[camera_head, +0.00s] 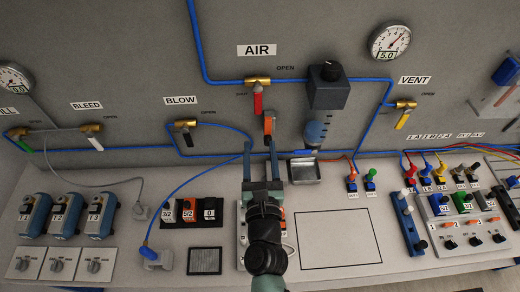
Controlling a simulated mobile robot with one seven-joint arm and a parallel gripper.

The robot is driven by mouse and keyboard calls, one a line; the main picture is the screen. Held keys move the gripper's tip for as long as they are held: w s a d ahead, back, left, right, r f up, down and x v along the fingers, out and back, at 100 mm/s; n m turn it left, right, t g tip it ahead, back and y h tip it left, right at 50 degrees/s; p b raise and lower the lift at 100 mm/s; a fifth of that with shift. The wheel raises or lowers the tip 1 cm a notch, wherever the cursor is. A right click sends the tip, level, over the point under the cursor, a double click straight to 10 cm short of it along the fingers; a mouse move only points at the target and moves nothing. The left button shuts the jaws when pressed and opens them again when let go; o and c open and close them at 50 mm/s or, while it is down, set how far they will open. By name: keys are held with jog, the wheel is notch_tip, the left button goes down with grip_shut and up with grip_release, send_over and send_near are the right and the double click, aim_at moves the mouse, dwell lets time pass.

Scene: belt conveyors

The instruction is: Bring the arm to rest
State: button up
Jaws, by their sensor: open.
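My arm (266,245) reaches up from the bottom middle of the head view. My gripper (260,147) is open, its two fingers pointing up toward the wall panel. Nothing shows between the fingers. Just above the right fingertip is an orange-and-grey piece (268,124); I cannot tell whether they touch. The red-handled AIR valve (258,83) is above it, its handle hanging down. My arm hides part of the bench and of a light panel behind it.
A small metal tray (304,171) and switch blocks (188,211) stand near the arm. Blue pumps or motors (67,215) are at left. An outlined rectangle (338,240) on the bench at right is clear.

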dwell(0.4)
jog(key=w+a+r+n+t+y+b, duration=0.1)
jog(key=a+r+n+t+y+b, duration=0.15)
jog(key=r+n, duration=0.85)
jog(key=w+a+r+n+t+y+b, duration=0.1)
jog(key=a+r+n+t+b, duration=0.15)
jog(key=r+n, duration=0.85)
jog(key=s+d+r+n+t+h+b, duration=0.1)
jog(key=s+r+n+t+b, duration=0.1)
jog(key=s+r+n, duration=0.5)
jog(key=s+d+r+n+t+h+b, duration=0.2)
jog(key=s+r+n, duration=0.5)
jog(key=r, duration=0.9)
jog(key=shift+b, duration=0.3)
